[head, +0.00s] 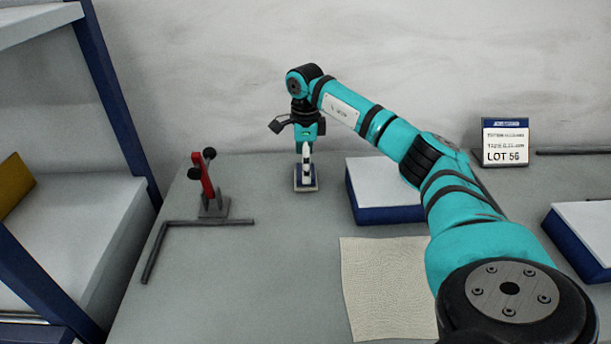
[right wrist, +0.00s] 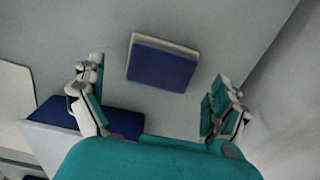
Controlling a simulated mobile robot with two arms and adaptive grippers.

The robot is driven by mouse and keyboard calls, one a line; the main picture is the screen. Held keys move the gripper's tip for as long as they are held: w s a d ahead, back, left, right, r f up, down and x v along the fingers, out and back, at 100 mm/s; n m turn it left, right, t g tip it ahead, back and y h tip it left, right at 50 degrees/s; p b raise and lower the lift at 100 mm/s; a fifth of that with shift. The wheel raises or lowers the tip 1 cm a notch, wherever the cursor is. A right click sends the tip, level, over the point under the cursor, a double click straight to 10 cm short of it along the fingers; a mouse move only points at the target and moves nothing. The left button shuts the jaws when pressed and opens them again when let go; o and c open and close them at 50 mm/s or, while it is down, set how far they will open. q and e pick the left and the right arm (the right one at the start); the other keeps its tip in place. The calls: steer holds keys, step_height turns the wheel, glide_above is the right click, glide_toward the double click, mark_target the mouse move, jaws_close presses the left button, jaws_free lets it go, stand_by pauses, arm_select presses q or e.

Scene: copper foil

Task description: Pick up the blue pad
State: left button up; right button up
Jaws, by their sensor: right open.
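The blue pad (head: 313,184) lies on the grey table in the head view, small and partly covered by my right gripper (head: 306,160). In the right wrist view the blue pad (right wrist: 162,65) shows its blue face and a pale edge, lying flat. My right gripper (right wrist: 157,76) is open and points down over the pad. Its two fingers stand apart, one on each side of the pad in the picture, with clear gaps. I cannot tell how high the fingertips are above the table. My left gripper is in neither view.
A blue box with a white top (head: 385,208) stands right of the pad. A red clamp (head: 206,180) and an L-shaped bar (head: 205,222) are to the left. A cream cloth (head: 385,290) lies in front. A sign (head: 505,143) and another blue box (head: 580,243) are farther right.

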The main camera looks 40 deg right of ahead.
step_height(320, 180, down, 3)
steer(key=shift+d+f, duration=0.1)
steer(key=shift+f, duration=0.05)
steer(key=c, duration=1.1)
